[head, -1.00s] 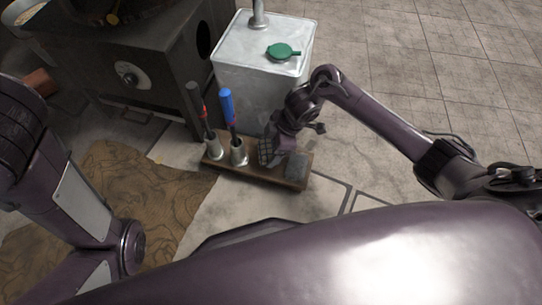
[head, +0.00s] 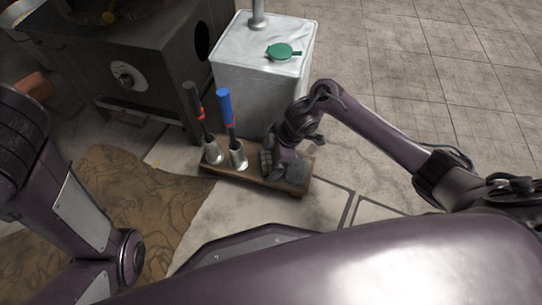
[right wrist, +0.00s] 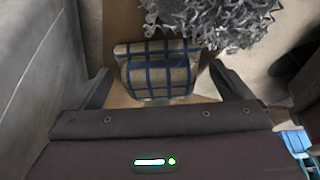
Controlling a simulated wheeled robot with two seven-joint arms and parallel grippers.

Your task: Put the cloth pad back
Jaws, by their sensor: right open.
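The cloth pad (right wrist: 158,72), beige with a blue check, lies folded between the two spread fingers of my right gripper (right wrist: 165,88) in the right wrist view. There is a visible gap to the finger on each side. In the head view the pad (head: 267,163) shows as a small checked patch at the wooden board (head: 240,174), beside the right gripper (head: 281,152), which partly hides it. The right gripper is open, low over the right half of the board. My left arm shows at the left, but its gripper is out of view.
A grey steel-wool scrubber (right wrist: 210,20) sits close beside the pad. Two handled tools, one black (head: 195,103) and one blue (head: 225,105), stand in metal cups on the board's left half. A brown mat (head: 140,205) lies at left.

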